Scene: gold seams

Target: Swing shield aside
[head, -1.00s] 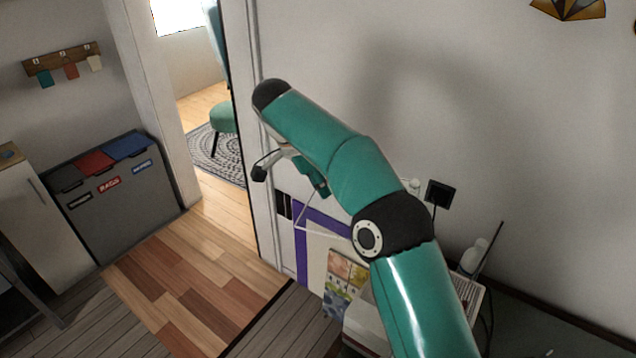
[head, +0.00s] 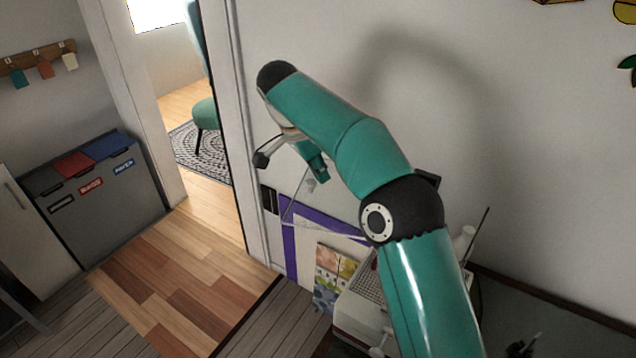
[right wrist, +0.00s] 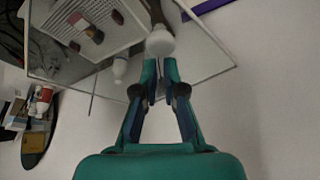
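The shield is a clear panel with thin pale edges. In the head view its edge (head: 330,228) shows low against the wall, below my right gripper. In the right wrist view the clear panel (right wrist: 205,72) spreads beyond the fingers, with a white rounded knob (right wrist: 160,43) at the fingertips. My right gripper (right wrist: 158,68) has its fingers close together on the knob's stem. In the head view the right gripper (head: 316,168) is partly hidden behind its own arm, with the small pale knob (head: 311,186) just below it. My left gripper is not in view.
A white machine (head: 358,312) with a grille stands beneath my right arm. A purple-edged poster (head: 290,250) is on the wall. Grey bins (head: 105,205) with coloured lids stand left of the doorway. The wooden floor (head: 175,265) there is clear.

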